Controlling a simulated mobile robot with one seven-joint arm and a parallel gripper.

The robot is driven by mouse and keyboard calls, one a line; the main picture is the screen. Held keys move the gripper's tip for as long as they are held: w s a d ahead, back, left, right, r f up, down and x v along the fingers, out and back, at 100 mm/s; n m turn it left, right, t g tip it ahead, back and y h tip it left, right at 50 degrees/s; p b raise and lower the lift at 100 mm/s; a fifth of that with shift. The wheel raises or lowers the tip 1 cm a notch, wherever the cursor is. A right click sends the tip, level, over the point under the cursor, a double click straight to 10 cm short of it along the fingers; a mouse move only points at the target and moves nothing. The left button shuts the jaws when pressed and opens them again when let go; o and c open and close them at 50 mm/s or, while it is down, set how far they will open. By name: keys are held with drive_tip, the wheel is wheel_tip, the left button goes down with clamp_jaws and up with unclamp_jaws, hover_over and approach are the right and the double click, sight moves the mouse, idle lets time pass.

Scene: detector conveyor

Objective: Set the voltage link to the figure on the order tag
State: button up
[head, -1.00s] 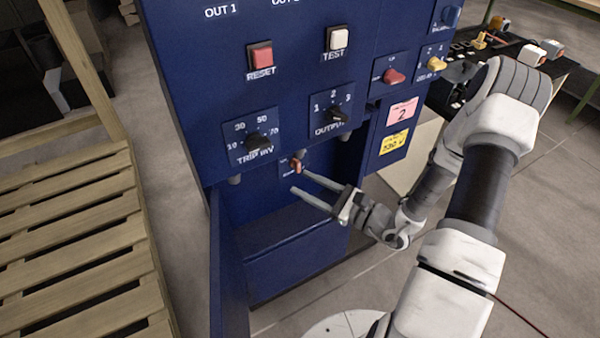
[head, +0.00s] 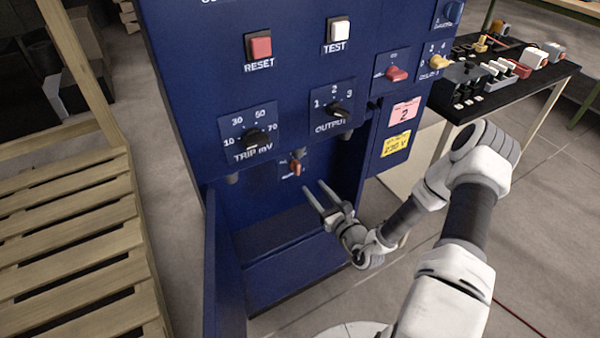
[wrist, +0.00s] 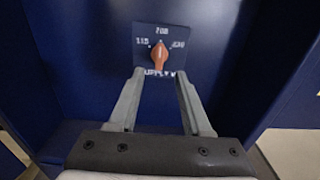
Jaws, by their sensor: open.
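The voltage link is an orange knob (head: 296,168) low on the blue cabinet, inside a recess. In the wrist view the knob (wrist: 160,57) sits on a small plate marked 115, 200 and apparently 230, with its narrow end up towards the middle figure. The yellow order tag (head: 395,144) at the cabinet's right appears to read 230 V. My gripper (head: 313,186) is open and empty, just below and right of the knob in the head view. In the wrist view its fingers (wrist: 160,78) point at the plate, one each side of the knob's line, apparently short of it.
Above are the TRIP MV dial (head: 255,139), OUTPUT dial (head: 338,110), RESET button (head: 260,47), TEST button (head: 340,30) and a red knob (head: 396,74). A pink tag (head: 404,111) shows 2. An open door (head: 226,265) bounds the recess on the left. A wooden pallet (head: 75,230) stands left.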

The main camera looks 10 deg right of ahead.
sight(299, 169)
drive_tip(key=b+x, duration=0.1)
drive_tip(key=x, duration=0.8)
drive_tip(key=shift+w+b, duration=0.1)
drive_tip(key=shift+b, duration=0.2)
clamp_jaws()
